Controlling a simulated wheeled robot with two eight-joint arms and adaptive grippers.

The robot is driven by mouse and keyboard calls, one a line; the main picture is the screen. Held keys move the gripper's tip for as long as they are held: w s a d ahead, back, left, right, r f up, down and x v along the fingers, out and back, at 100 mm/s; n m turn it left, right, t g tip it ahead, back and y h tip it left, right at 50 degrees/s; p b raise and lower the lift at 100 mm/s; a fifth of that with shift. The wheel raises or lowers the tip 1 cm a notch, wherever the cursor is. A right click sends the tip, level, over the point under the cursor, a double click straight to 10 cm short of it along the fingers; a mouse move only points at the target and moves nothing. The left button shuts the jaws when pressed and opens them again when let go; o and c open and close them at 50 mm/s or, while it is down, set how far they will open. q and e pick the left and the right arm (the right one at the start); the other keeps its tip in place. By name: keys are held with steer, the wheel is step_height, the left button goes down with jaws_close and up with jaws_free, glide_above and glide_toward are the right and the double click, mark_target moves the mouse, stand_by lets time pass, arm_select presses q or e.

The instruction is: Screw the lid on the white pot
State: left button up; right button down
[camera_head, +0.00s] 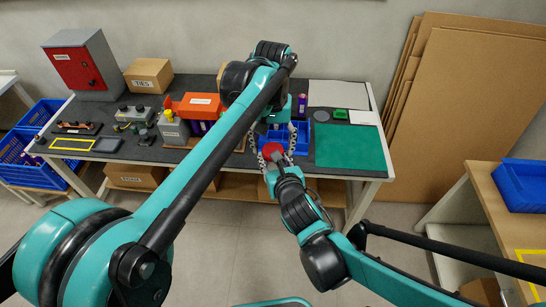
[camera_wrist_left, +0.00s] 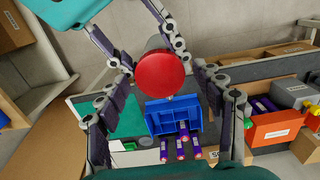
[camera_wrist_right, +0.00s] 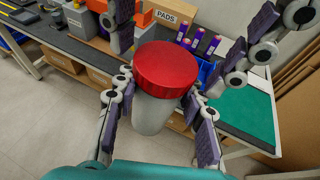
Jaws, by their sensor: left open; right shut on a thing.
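The white pot (camera_wrist_right: 153,113) is held upright between the fingers of my right gripper (camera_wrist_right: 160,112), off the table's front edge. The red lid (camera_wrist_right: 166,68) sits on top of the pot and looks level; whether its thread is engaged cannot be told. The lid also shows in the head view (camera_head: 272,150) and from above in the left wrist view (camera_wrist_left: 160,76). My left gripper (camera_head: 277,150) is above the lid, its fingers spread open on either side and apart from it. In the left wrist view the lid hides most of the pot.
Behind the pot, the table holds a blue bin (camera_wrist_left: 175,116), purple cylinders (camera_wrist_left: 182,140) and an orange bin (camera_head: 197,105). A green mat (camera_head: 350,146) to the right is clear. A red cabinet (camera_head: 80,66) and a TIES box (camera_head: 149,75) stand at the back left.

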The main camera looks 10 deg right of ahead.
arm_select(q)
steer(key=c, duration=1.2)
steer(key=o, duration=1.3)
steer(key=shift+c, duration=0.2)
steer(key=shift+r, duration=2.2)
steer(key=shift+c, duration=0.3)
steer(key=shift+r, duration=1.8)
